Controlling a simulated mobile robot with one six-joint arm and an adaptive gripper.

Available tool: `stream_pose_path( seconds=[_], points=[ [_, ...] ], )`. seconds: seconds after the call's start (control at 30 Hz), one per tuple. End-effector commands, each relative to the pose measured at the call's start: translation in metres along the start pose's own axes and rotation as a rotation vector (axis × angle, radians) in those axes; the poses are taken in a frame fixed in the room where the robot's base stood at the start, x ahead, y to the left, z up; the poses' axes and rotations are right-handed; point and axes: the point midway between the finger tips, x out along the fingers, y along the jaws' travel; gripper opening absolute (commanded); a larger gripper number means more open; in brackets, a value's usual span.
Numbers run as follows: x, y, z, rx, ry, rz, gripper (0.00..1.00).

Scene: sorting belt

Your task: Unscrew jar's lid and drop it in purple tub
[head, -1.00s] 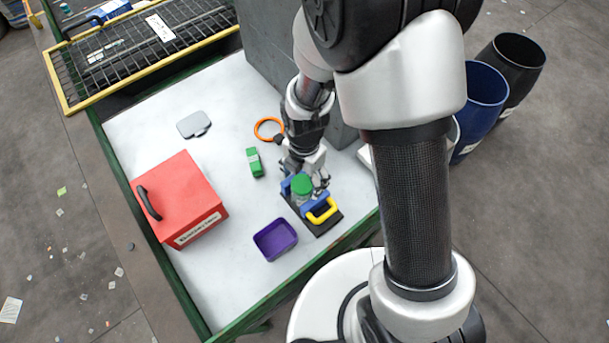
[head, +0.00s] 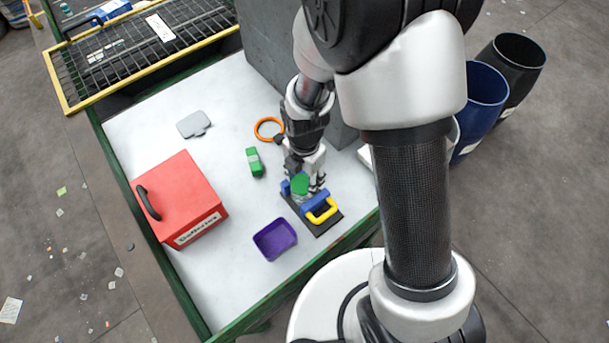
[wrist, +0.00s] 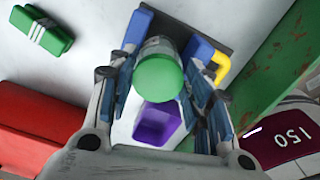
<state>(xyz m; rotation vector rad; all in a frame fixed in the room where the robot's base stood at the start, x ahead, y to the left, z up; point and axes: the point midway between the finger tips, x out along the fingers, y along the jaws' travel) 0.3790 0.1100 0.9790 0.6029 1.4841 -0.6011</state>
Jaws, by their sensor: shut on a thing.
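The jar (wrist: 158,46) stands in a holder with blue jaws (head: 316,204) on a dark base plate, with a yellow handle (head: 322,215) beside it. Its round green lid (head: 300,184) is on top and faces the wrist camera, where it shows large (wrist: 158,78). My gripper (head: 303,180) is shut on the lid, with one finger at each side of it. Much of the jar's body is hidden under the lid. The empty purple tub (head: 262,250) sits on the table just in front of the holder and shows behind the lid in the wrist view (wrist: 150,134).
A red box (head: 180,195) with a black handle stands at the left of the white table (head: 225,285). A green block (head: 254,162), an orange ring (head: 268,128) and a grey flat object (head: 194,123) lie farther back. A grey block (head: 275,60) rises behind my gripper.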

Motion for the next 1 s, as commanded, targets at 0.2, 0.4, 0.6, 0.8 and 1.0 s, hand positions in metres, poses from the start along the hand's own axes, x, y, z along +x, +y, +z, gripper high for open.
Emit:
stream_pose_path(
  seconds=[0.2,0.4,0.6,0.8,1.0],
  points=[
    [0.0019,-0.0009,-0.0004,-0.116,0.001,-0.002,0.24],
    [0.0023,-0.0019,-0.0008,-0.404,0.003,-0.004,0.24],
    [0.0026,-0.0029,-0.0011,-0.505,0.005,-0.006,0.24],
    [0.0030,-0.0039,-0.0015,-0.504,0.007,-0.009,0.24],
    [0.0036,-0.0044,-0.0017,-0.693,0.009,-0.009,0.24]
  ],
)
